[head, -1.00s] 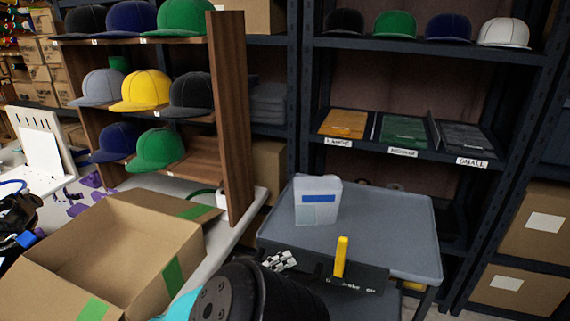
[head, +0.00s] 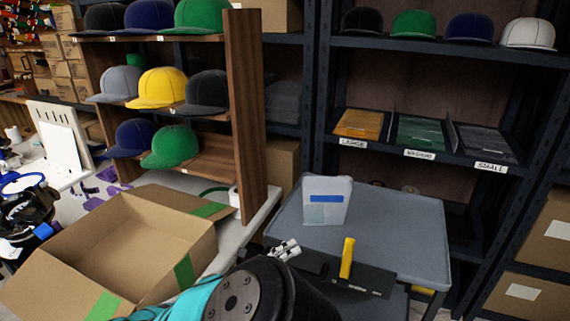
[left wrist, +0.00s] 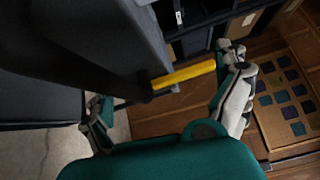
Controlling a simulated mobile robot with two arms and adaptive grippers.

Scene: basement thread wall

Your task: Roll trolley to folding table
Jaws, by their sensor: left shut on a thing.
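The grey trolley (head: 410,225) stands right of centre in the head view, in front of the dark shelving. A dark panel with a yellow lever (head: 347,258) is at its near side; the yellow lever (left wrist: 184,75) also shows in the left wrist view. My left gripper (head: 284,250) is at the trolley's near left edge, partly hidden by my arm. A pale table (head: 245,229) is at the left. My right gripper is out of view.
A white box with a blue label (head: 326,199) stands on the trolley top. An open carton (head: 120,245) sits on the pale table beside a wooden cap rack (head: 248,110). Dark shelving (head: 322,90) stands close behind the trolley, with cartons (head: 525,290) at right.

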